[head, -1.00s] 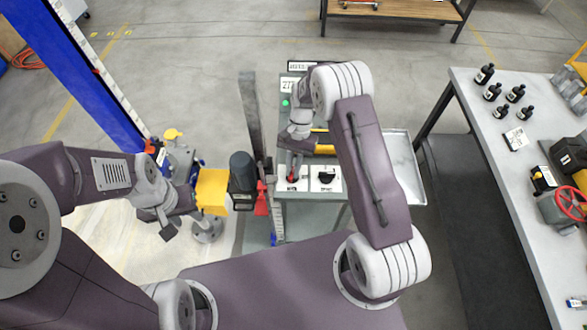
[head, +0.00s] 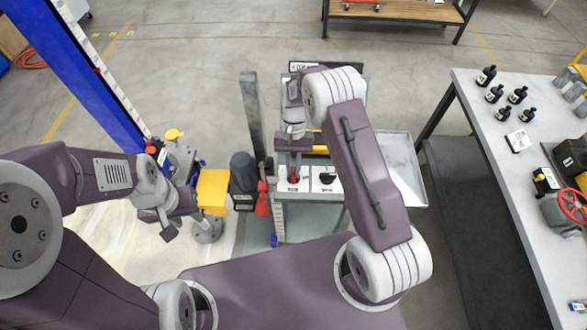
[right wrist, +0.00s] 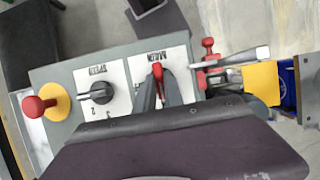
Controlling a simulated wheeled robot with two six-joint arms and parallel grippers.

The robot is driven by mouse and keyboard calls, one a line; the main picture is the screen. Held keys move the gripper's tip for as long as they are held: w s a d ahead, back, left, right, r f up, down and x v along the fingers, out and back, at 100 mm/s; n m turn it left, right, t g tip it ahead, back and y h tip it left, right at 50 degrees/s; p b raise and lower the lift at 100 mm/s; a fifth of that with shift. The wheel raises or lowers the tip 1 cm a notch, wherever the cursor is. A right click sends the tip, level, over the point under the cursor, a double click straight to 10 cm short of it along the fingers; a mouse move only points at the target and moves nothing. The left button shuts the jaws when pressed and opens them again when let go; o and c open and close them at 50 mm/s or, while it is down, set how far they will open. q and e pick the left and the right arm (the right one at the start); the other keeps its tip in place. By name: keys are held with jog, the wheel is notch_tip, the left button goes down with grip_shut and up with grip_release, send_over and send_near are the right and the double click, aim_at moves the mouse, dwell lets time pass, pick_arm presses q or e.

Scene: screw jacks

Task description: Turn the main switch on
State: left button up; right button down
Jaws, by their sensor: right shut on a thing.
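The main switch is a red handle (right wrist: 159,74) on a white plate (right wrist: 180,62) labelled MAIN, on a grey control panel. My right gripper (right wrist: 160,88) has its two dark fingers on either side of the handle, shut on it. The fingers hide part of the handle and plate. In the head view the white plate (head: 284,186) and red handle (head: 295,172) show below my right wrist, and the fingertips are hard to make out there. My left gripper (head: 170,222) hangs at the left beside a yellow block, apart from the panel; its jaw opening is unclear.
A black SPEED knob (right wrist: 101,92) sits next to the main switch. A red mushroom button (right wrist: 38,106) on yellow is farther along the panel. A dark motor (head: 243,172) and red lever (head: 262,199) stand close to the panel's left. A workbench (head: 480,130) stands right.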

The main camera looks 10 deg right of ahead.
jog(key=c, duration=1.4)
grip_release()
jog(key=shift+c, duration=0.2)
jog(key=shift+w+r, duration=0.15)
jog(key=shift+r, duration=0.05)
jog(key=a+b+v, duration=0.1)
jog(key=b+v, duration=0.1)
jog(key=v, duration=0.6)
jog(key=shift+d+r, duration=0.35)
jog(key=shift+d, duration=0.2)
jog(key=shift+f+b, duration=0.1)
jog(key=shift+b, duration=0.25)
